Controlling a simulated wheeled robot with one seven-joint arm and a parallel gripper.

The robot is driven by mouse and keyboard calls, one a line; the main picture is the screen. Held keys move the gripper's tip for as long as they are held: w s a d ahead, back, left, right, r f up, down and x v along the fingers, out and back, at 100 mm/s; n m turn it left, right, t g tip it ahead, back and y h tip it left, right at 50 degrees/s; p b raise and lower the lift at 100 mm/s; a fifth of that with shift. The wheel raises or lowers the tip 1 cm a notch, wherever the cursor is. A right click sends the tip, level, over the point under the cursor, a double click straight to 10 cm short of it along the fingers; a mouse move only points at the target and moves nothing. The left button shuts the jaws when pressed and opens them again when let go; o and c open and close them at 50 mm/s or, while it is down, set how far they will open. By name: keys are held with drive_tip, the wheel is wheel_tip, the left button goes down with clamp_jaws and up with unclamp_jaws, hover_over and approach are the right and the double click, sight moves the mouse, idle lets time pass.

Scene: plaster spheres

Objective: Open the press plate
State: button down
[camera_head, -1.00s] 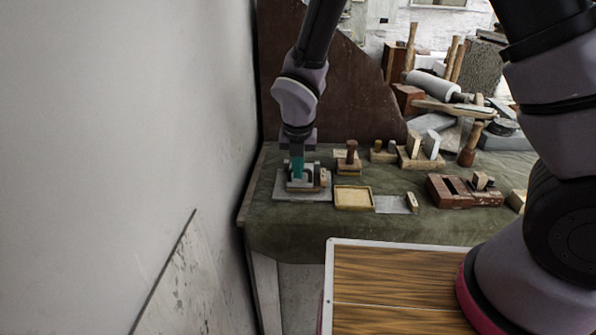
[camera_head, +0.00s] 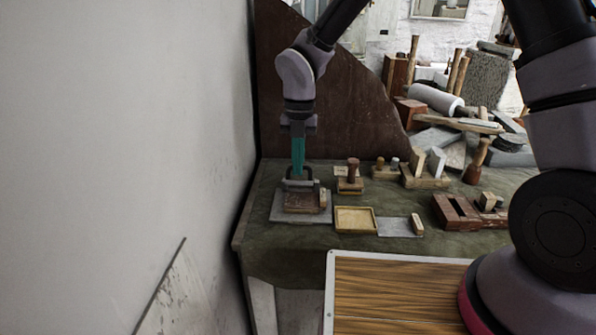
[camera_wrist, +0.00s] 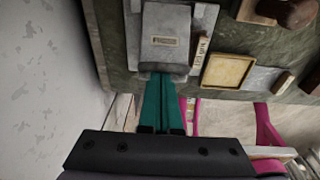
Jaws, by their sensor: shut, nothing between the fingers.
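The press (camera_head: 303,203) sits at the left end of the green-covered bench, with a brown block on a grey base and a grey frame or handle (camera_head: 286,185) at its back. In the wrist view its grey plate (camera_wrist: 165,22) bears a small label and fills the top centre. My gripper (camera_head: 298,174) points down with teal fingers shut together and empty, at the back part of the press. In the wrist view the fingertips (camera_wrist: 161,75) are at the plate's near edge. I cannot tell if they touch it or how far the plate is raised.
A shallow yellow tray (camera_head: 355,220) and a grey sheet (camera_head: 396,227) lie to the right of the press. A wooden stamp (camera_head: 352,176) stands behind the tray. A wall (camera_head: 120,120) closes the left side. A brown panel (camera_head: 330,105) rises behind.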

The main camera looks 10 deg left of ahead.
drive_tip(key=w+r, duration=0.1)
drive_tip(key=w, duration=0.8)
drive_tip(key=shift+a+r, duration=0.25)
drive_tip(key=shift+r, duration=0.05)
drive_tip(key=shift+w, duration=0.1)
idle(0.4)
